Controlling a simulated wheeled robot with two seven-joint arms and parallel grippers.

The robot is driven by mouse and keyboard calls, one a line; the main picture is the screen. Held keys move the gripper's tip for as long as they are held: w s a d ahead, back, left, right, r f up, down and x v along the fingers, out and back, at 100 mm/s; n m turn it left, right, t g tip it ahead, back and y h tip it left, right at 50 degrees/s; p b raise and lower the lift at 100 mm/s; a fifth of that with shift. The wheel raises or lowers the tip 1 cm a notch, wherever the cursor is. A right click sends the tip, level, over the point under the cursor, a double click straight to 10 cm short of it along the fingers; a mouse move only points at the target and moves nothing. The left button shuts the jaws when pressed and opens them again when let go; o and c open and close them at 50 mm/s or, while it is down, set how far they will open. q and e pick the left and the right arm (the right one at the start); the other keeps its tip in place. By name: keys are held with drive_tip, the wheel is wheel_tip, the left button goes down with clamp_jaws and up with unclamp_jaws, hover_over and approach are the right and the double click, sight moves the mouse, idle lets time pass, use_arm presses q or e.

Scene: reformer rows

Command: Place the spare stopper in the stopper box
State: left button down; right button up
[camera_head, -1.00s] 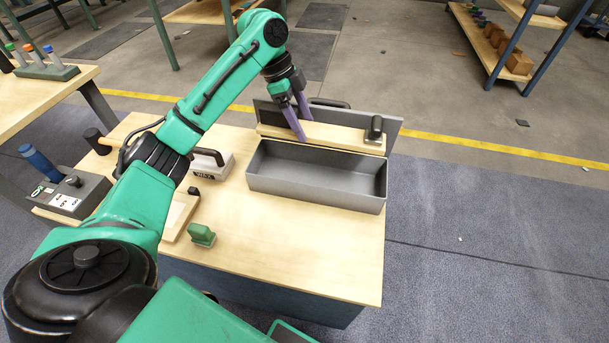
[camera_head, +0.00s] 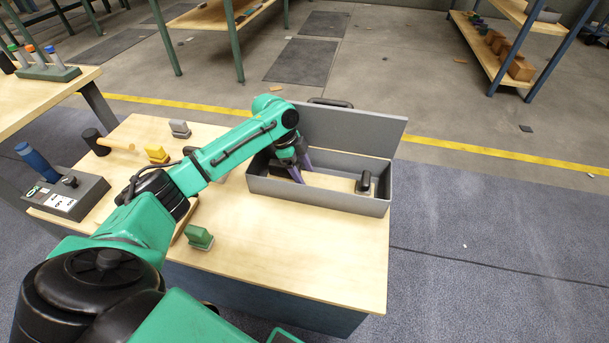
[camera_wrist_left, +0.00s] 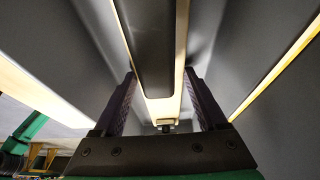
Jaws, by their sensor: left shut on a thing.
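The spare stopper looks like a long pale wooden piece (camera_head: 335,181) with a black knob near its right end. It lies lengthwise inside the grey stopper box (camera_head: 318,196), below the rim. The box's lid (camera_head: 355,131) stands open behind it. My left gripper (camera_head: 299,170) reaches down into the left part of the box, its purple fingers at the stopper. In the left wrist view my left gripper (camera_wrist_left: 164,108) is shut on the stopper (camera_wrist_left: 160,108), with grey box walls on both sides. Whether the stopper touches the box floor is hidden. My right gripper is not in view.
A green block (camera_head: 199,237), a yellow block (camera_head: 157,154) and a grey block (camera_head: 180,128) stand on the table (camera_head: 300,255). A mallet (camera_head: 97,142) and a device with a blue handle (camera_head: 66,190) are at the left. The table's front right is clear.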

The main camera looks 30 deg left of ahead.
use_arm(q)
drive_tip(key=shift+c, duration=1)
unclamp_jaws()
drive_tip(key=p+v, duration=0.1)
drive_tip(key=v, duration=1.1)
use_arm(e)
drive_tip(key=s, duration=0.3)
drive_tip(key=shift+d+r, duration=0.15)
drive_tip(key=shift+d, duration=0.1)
use_arm(q)
drive_tip(key=shift+p, duration=0.3)
